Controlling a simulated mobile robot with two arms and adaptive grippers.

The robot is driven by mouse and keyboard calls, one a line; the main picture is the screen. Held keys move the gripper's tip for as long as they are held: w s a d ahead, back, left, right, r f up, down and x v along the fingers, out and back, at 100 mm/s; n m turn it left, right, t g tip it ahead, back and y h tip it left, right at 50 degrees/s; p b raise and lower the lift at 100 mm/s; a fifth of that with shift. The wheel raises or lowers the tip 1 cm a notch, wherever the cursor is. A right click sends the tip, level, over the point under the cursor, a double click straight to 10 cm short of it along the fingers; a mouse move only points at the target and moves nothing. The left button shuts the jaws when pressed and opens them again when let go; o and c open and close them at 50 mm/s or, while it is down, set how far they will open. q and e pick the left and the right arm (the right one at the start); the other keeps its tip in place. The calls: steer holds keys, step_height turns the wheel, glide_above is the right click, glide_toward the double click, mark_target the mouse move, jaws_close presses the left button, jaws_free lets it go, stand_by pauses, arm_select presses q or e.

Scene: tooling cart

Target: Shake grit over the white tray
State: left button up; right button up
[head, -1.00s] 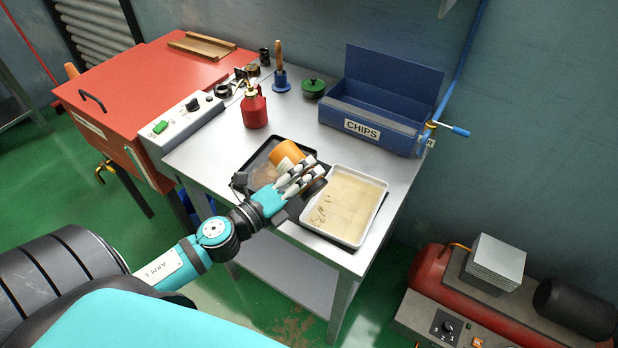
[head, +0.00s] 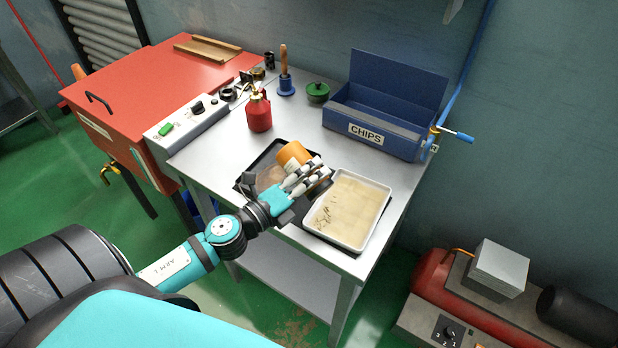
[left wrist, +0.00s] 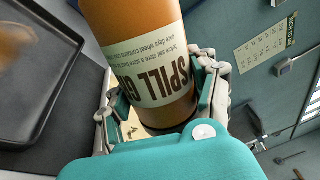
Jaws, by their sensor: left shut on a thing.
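An orange container (head: 293,157) with a white label reading "SPILL G…" is held in my left gripper (head: 310,176). In the left wrist view the container (left wrist: 135,25) fills the space between the fingers, its label upside down in the picture. The fingers are shut around it. In the head view the container is tilted, beside the left edge of the white tray (head: 332,239). The tray holds a shallow tan layer with dark specks near its left side. The fingers hide part of the container. My right gripper is not in view.
A black tray (head: 243,186) lies left of the white tray. The tabletop between the red can and CHIPS box is clear.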

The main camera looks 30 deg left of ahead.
arm_select(q)
steer(key=shift+w+p, duration=0.4)
steer(key=shift+w, duration=1.35)
steer(key=shift+w, duration=0.1)
steer(key=shift+w+a+p, duration=0.15)
steer(key=shift+w+p, duration=0.2)
steer(key=shift+w, duration=1.8)
steer(key=w, duration=0.4)
steer(key=shift+w, duration=0.3)
steer(key=shift+s, duration=0.1)
